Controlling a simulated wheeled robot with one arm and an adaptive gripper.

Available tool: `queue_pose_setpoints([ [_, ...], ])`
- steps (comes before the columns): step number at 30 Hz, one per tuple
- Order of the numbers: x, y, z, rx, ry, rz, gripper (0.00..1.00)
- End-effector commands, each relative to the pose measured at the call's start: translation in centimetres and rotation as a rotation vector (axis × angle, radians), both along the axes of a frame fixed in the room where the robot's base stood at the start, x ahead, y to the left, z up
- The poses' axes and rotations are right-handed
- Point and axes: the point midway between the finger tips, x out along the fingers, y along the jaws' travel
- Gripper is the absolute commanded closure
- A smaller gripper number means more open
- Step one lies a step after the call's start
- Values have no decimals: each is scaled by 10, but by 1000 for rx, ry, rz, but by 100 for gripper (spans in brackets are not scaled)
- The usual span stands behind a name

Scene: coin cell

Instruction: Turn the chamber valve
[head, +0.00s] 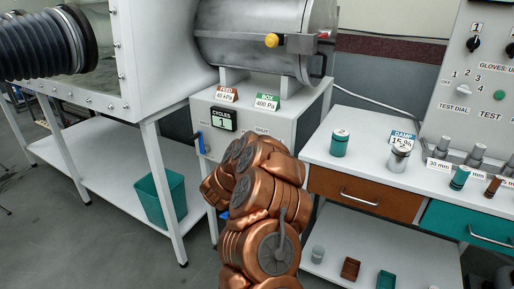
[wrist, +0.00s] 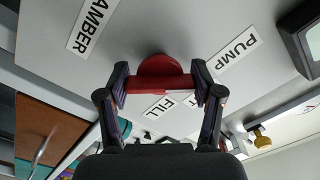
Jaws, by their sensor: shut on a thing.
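In the wrist view the chamber valve is a red bar handle (wrist: 143,85) on a round red hub (wrist: 158,64), set on a pale panel. My gripper (wrist: 161,80) is shut on the handle, one finger at each end of the bar. The bar lies roughly level across the wrist picture. In the head view my copper-coloured arm hides the valve and gripper.
The white cabinet (head: 286,124) under the metal cylinder (head: 262,45) carries a cycles display (head: 224,119) reading 1 and a blue lever (head: 200,143). A bench with drawers (head: 357,192) stands right of my arm, holding a green jar (head: 339,143). A teal bin (head: 164,199) is at left.

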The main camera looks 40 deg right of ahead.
Motion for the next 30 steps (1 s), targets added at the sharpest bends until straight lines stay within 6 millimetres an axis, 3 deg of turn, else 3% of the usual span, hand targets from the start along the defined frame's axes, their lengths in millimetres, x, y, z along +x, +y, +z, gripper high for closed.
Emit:
queue_pose_setpoints([
  [10,-1,-1,1,-37,120,-2,69],
  [25,-1,-1,-1,-41,138,-2,69],
  [26,-1,-1,-1,-41,138,-2,33],
  [30,0,0,-1,-40,138,-1,19],
])
